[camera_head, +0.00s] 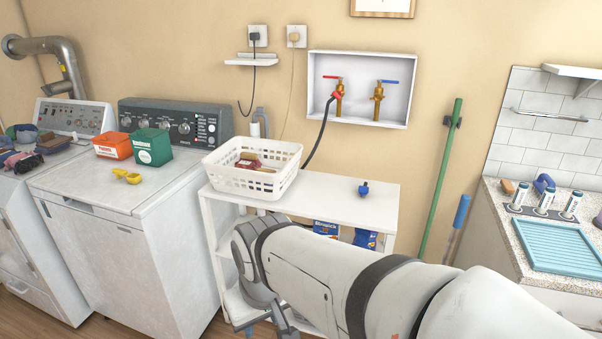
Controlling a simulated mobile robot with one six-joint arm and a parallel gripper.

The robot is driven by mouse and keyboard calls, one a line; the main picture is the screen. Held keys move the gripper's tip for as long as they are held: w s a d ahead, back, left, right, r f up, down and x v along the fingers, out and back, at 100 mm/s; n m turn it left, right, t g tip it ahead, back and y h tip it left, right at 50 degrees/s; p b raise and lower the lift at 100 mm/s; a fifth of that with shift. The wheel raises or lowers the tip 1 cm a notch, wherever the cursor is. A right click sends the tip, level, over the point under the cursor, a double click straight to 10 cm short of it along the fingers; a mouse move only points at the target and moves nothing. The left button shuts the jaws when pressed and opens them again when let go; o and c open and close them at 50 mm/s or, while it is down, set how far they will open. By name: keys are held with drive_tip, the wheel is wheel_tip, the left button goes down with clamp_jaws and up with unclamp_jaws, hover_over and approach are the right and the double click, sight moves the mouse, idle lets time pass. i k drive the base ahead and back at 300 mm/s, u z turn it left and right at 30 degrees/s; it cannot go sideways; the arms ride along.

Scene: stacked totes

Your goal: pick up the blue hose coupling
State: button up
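The blue hose coupling (363,188) is a small blue piece with a darker top. It sits alone on the top of the white shelf unit (330,197), right of the white basket. My gripper (268,322) is at the lower middle of the view, in front of the shelf unit and well below and left of the coupling, apart from it. Its fingers point down toward the bottom edge of the picture. They are small and partly cut off, so I cannot tell whether they are open or shut.
A white perforated basket (285,153) holding some items stands on the shelf's left part. A dark hose hangs from the red-handled tap (338,97) behind it. Boxes stand on the lower shelf. A green pole (441,178) leans at right. The shelf top around the coupling is clear.

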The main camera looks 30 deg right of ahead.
sight(363, 190)
drive_tip(key=z, duration=0.7)
drive_tip(key=i, duration=1.35)
drive_tip(key=z, duration=0.85)
drive_tip(key=k, duration=0.7)
drive_tip(key=z, duration=0.2)
drive_tip(key=i, duration=0.8)
drive_tip(key=u, duration=0.1)
